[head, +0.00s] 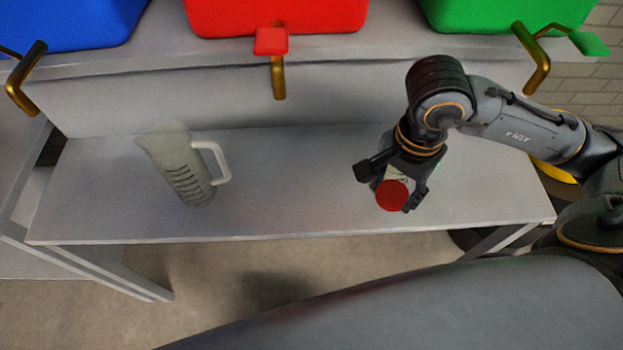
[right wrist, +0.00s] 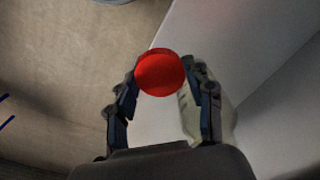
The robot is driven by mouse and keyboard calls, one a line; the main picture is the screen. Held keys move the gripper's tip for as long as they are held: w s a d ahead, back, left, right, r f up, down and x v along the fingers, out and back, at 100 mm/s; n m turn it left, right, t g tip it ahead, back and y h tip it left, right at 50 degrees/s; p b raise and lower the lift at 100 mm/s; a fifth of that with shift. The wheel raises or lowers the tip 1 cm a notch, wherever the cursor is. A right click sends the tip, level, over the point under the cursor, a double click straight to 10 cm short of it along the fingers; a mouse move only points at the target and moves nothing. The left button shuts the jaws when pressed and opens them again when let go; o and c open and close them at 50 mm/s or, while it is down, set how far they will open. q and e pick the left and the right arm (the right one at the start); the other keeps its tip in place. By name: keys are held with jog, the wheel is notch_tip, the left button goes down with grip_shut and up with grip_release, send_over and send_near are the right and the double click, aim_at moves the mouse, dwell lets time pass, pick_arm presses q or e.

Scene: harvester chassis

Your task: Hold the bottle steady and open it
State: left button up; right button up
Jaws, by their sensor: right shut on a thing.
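A bottle with a round red cap (head: 392,195) is between the fingers of my right gripper (head: 394,192). The cap faces the head camera and hides most of the bottle; a little pale body shows behind it. My right gripper is shut on the bottle, over the right part of the grey table. In the right wrist view the red cap (right wrist: 160,72) sits between the two fingertips (right wrist: 161,88). The cap is on. I cannot tell whether the bottle touches the table. My left gripper is in neither view.
A translucent measuring jug (head: 180,165) with a white handle stands on the left of the grey table (head: 300,200). Blue (head: 65,22), red (head: 275,15) and green (head: 510,14) bins are on the ledge behind. The table's middle is clear.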

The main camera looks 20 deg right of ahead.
jog(key=shift+w+a+f+b, duration=0.3)
jog(key=shift+w+f+b, duration=0.15)
jog(key=shift+f+b, duration=0.2)
jog(key=w+a+f+p, duration=0.2)
jog(key=w+a, duration=0.1)
jog(key=w, duration=0.2)
jog(key=p, duration=0.1)
send_over(330, 192)
jog(key=f, duration=0.5)
jog(key=shift+s+d+f, duration=0.15)
jog(key=shift+s+f, duration=0.05)
jog(key=shift+f, duration=0.05)
jog(key=shift+w+f, duration=0.15)
jog(key=shift+f, duration=0.1)
notch_tip(330, 192, down, 3)
jog(key=shift+p, duration=0.65)
jog(key=shift+w+f, duration=0.1)
jog(key=shift+f, duration=0.1)
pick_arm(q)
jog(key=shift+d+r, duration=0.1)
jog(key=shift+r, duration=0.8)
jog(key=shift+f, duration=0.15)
